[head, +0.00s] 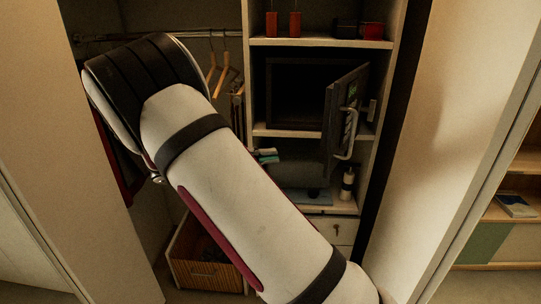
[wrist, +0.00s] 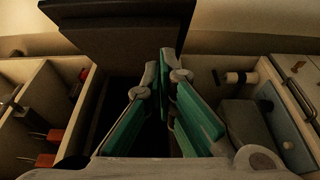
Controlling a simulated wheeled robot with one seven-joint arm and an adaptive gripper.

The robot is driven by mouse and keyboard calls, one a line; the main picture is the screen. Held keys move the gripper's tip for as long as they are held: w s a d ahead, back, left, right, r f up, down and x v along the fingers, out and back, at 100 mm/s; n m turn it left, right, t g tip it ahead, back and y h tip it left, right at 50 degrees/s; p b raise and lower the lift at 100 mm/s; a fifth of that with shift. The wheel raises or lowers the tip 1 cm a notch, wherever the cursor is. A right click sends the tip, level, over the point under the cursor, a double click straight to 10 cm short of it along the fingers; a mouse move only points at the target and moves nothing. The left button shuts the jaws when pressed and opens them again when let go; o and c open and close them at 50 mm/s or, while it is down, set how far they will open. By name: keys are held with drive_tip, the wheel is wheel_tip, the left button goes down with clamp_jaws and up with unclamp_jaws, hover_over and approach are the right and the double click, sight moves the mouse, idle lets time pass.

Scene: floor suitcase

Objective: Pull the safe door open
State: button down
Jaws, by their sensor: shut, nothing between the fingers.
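The safe (head: 296,92) is a dark box on the middle shelf of the closet, with a dark interior. Its door (head: 338,122) stands open, swung outward on the right side, with a pale bar handle (head: 350,132) on its outer face. In the wrist view the door (wrist: 120,25) is a dark slab across the top. My gripper (wrist: 160,68), with green and grey fingers, is shut and empty, its tips close to the door's lower edge there. I cannot tell whether they touch it. The handle is hidden in the wrist view. My arm covers much of the closet's left side in the head view.
Red items (head: 283,23) stand on the shelf above. A bottle (head: 347,184) stands below the safe door, above a white drawer (head: 330,232). Hangers (head: 222,78) hang at left over a wooden basket (head: 205,262). Closet door panels (head: 445,130) flank the opening.

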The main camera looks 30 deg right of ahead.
sight(321, 152)
drive_tip(key=x, duration=0.3)
drive_tip(key=s+p+x, duration=0.1)
drive_tip(key=x, duration=0.2)
drive_tip(key=s+p+x, duration=0.1)
drive_tip(key=x, duration=0.2)
drive_tip(key=shift+s+a, duration=0.1)
drive_tip(key=shift+s, duration=0.45)
